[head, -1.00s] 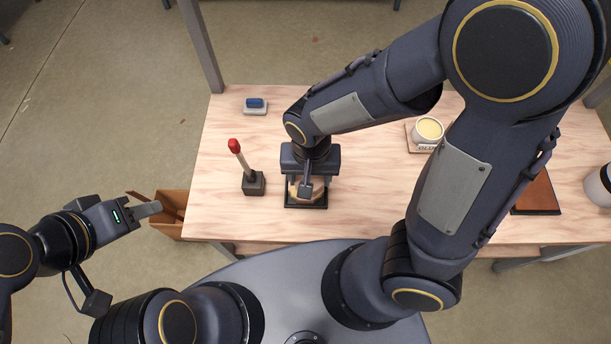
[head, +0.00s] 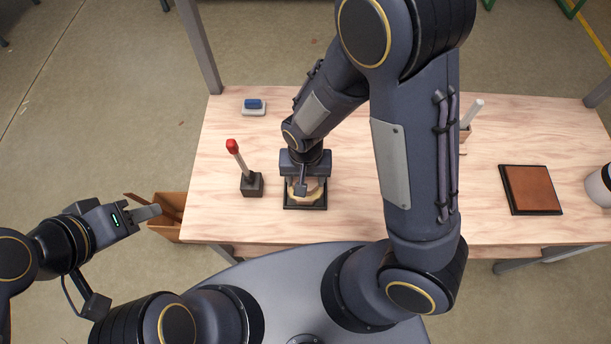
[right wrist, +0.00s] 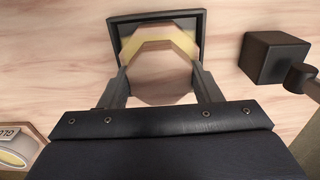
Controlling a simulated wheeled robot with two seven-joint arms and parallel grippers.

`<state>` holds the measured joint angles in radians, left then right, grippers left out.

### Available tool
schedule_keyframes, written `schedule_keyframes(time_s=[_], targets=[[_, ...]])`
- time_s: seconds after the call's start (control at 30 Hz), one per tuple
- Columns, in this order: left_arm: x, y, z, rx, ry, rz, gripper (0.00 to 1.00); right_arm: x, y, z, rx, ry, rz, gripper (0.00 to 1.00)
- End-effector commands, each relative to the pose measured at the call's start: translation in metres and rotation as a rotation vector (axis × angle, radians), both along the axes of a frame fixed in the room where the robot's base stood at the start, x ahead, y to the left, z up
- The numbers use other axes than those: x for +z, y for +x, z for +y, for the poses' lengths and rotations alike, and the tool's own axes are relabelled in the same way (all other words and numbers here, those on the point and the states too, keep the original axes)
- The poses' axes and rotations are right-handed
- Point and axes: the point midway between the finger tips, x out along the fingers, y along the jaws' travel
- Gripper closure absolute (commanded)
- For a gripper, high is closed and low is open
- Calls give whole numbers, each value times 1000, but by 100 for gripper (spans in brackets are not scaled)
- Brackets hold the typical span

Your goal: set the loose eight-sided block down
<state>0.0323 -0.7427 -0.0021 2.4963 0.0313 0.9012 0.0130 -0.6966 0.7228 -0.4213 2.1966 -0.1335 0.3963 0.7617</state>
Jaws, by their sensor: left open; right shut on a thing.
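The loose eight-sided block (right wrist: 160,82) is pale wood and sits between the fingers of my right gripper (right wrist: 161,74), which is shut on it. In the head view, the block (head: 315,192) shows partly below that gripper (head: 304,184). A black square tray (head: 305,207) lies under it; its dark rim (right wrist: 155,18) also shows in the right wrist view. A yellowish eight-sided band (right wrist: 158,46) shows inside the tray, past the block. I cannot tell whether the held block touches what is below. My left gripper (head: 152,213) is open and empty, left of the table.
A blue-topped item (head: 254,106) lies at the back left. A brown pad (head: 531,189) lies at right. A cardboard box (head: 168,225) is beside the table's left edge. My right arm hides mid-table.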

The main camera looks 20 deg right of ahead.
Motion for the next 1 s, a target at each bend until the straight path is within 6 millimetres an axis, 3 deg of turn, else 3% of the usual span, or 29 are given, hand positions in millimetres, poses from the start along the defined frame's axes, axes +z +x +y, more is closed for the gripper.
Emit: schedule_keyframes(time_s=[0.03,0.07,0.2,0.6,1.0], targets=[[-3,0,0,0,0,0,59,-4,0,0,0,0,0,69],[-2,0,0,0,0,0,59,-2,0,0,0,0,0,38],[-1,0,0,0,0,0,59,-1,0,0,0,0,0,20],[2,0,0,0,0,0,59,8,1,0,0,2,-4,20],[11,0,0,0,0,0,59,90,1,1,1,5,-6,20]])
